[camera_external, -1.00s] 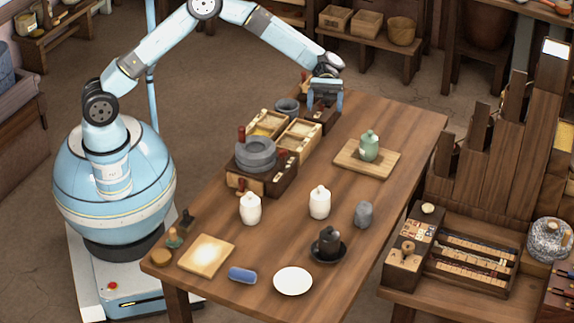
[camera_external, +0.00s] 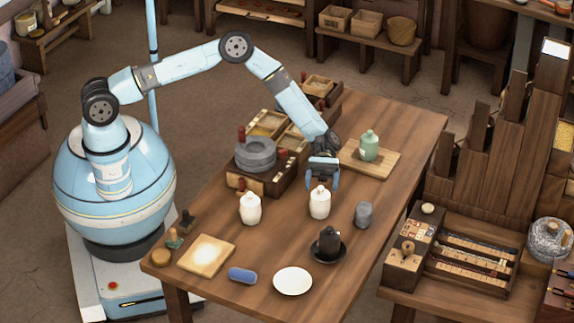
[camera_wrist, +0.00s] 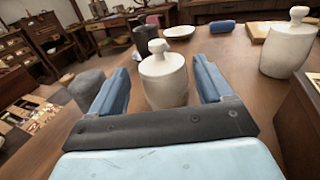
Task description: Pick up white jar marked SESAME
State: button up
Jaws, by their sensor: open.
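Two white lidded jars stand upright on the wooden table (camera_external: 285,245). The right-hand white jar (camera_external: 320,204) is directly below and in front of my gripper (camera_external: 322,180). In the wrist view this jar (camera_wrist: 163,78) sits between the two blue fingers of my open gripper (camera_wrist: 166,85), apart from both. The other white jar (camera_external: 250,209) stands to its left and shows at the right in the wrist view (camera_wrist: 288,48). I see no readable SESAME marking on either jar, so I cannot tell which one bears it.
A grey stone-like object (camera_external: 364,214) stands right of the nearer jar. A black vessel on a dark saucer (camera_external: 328,245) and a white plate (camera_external: 292,281) lie in front. The quern (camera_external: 255,155) is behind left; a green jar (camera_external: 369,146) stands on a board behind right.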

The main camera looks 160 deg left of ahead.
aim_at(320, 197)
jog(key=shift+x, duration=3.35)
jog(key=c, duration=1.5)
